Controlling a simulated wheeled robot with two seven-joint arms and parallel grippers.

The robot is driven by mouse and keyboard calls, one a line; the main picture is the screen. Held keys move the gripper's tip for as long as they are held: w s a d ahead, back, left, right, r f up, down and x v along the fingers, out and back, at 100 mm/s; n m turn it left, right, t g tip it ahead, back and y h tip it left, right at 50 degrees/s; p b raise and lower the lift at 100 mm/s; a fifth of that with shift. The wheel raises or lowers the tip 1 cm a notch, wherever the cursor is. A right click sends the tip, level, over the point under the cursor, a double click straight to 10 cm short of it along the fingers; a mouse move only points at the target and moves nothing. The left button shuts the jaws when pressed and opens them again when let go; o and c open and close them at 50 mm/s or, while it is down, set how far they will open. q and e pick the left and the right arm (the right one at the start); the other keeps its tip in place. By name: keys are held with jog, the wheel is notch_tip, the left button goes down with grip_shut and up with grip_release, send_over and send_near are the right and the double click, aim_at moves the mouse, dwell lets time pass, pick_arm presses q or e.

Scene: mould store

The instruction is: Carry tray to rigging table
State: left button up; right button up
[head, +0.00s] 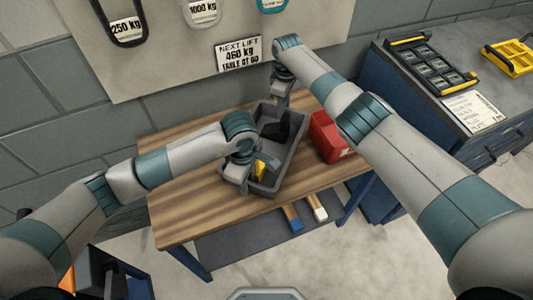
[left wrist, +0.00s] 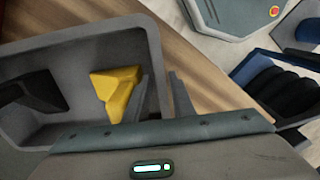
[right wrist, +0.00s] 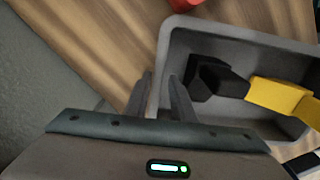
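The grey tray (head: 293,153) sits on the wooden table and holds a black block (right wrist: 217,78) and a yellow block (left wrist: 116,88). My left gripper (head: 247,168) is at the tray's near left side. In the left wrist view its fingers (left wrist: 159,82) stand on either side of a tray wall. My right gripper (head: 277,104) is at the tray's far end. In the right wrist view its fingers (right wrist: 160,82) also straddle a tray wall. I cannot tell whether either pair of fingers presses on the wall.
A red box (head: 327,137) stands on the wooden table (head: 190,205), close right of the tray. A blue cabinet (head: 395,125) at the right carries a black and yellow case (head: 432,66), a paper sheet (head: 473,111) and a yellow item (head: 508,58). A sign (head: 239,54) reads "NEXT LIFT 460 kg".

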pick_arm(q)
jog(key=shift+r, duration=0.15)
notch_tip(320, 180, up, 12)
dwell(0.7)
pick_arm(e)
jog(key=shift+r, duration=0.15)
notch_tip(320, 180, up, 12)
dwell(0.8)
pick_arm(q)
jog(key=shift+f, duration=0.2)
pick_arm(e)
jog(key=shift+f, duration=0.2)
